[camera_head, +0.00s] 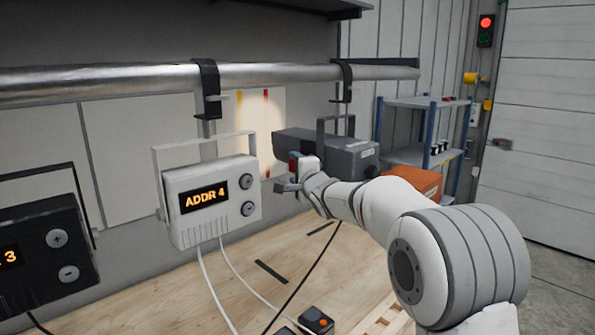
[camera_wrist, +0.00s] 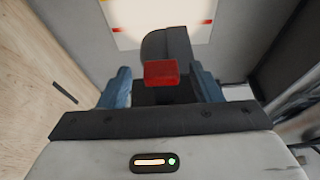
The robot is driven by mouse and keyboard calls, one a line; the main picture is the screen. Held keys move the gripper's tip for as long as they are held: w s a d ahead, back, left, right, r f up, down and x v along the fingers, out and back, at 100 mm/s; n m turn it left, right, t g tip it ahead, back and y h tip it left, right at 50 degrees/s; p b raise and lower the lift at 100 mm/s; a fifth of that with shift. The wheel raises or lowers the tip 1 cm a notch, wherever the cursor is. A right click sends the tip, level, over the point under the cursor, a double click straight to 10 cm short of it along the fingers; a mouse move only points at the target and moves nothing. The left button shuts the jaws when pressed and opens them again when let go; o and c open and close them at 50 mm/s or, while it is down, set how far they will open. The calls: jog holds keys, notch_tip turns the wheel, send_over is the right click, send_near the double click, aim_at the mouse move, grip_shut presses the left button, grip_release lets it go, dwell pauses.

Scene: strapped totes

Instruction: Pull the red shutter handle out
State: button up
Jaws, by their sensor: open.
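The red shutter handle (camera_wrist: 161,73) is a small red block on the near side of a dark grey lamp housing (camera_wrist: 168,45). In the head view the housing (camera_head: 340,152) hangs from the pipe by a bracket, right of the ADDR 4 unit. My gripper (camera_wrist: 160,69) is open, with a blue finger on each side of the handle and visible gaps between. In the head view my gripper (camera_head: 291,174) is at the housing's left end, where a small red patch shows. I cannot tell the handle's exact depth between the fingers.
The white ADDR 4 unit (camera_head: 208,200) hangs left of my gripper, and a black unit (camera_head: 40,250) farther left. A lit card (camera_head: 253,125) with coloured stripes is on the wall. An orange box (camera_head: 415,181) sits behind my arm. Cables cross the wooden bench (camera_head: 180,295).

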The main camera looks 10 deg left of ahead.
jog(key=b+v, duration=0.1)
jog(key=v, duration=0.6)
jog(key=shift+s+b, duration=0.2)
jog(key=shift+b, duration=0.15)
jog(key=shift+d+f, duration=0.1)
jog(key=shift+d, duration=0.05)
jog(key=s+d+f+n+g+h, duration=0.2)
jog(key=s+d+f+h, duration=0.4)
jog(key=d, duration=0.5)
jog(key=s+d+f+n+g+h, duration=0.3)
jog(key=s+d+f, duration=0.1)
jog(key=s+d, duration=0.6)
jog(key=s+d+f+n+g, duration=0.3)
jog(key=s+d+f, duration=0.1)
jog(key=s, duration=0.7)
jog(key=s+d+f+n+g, duration=0.3)
jog(key=s+f, duration=0.3)
jog(key=s, duration=0.5)
jog(key=shift+s+d+f+g+h, duration=0.35)
jog(key=shift+d+f+g+h, duration=0.05)
jog(key=shift+d, duration=0.05)
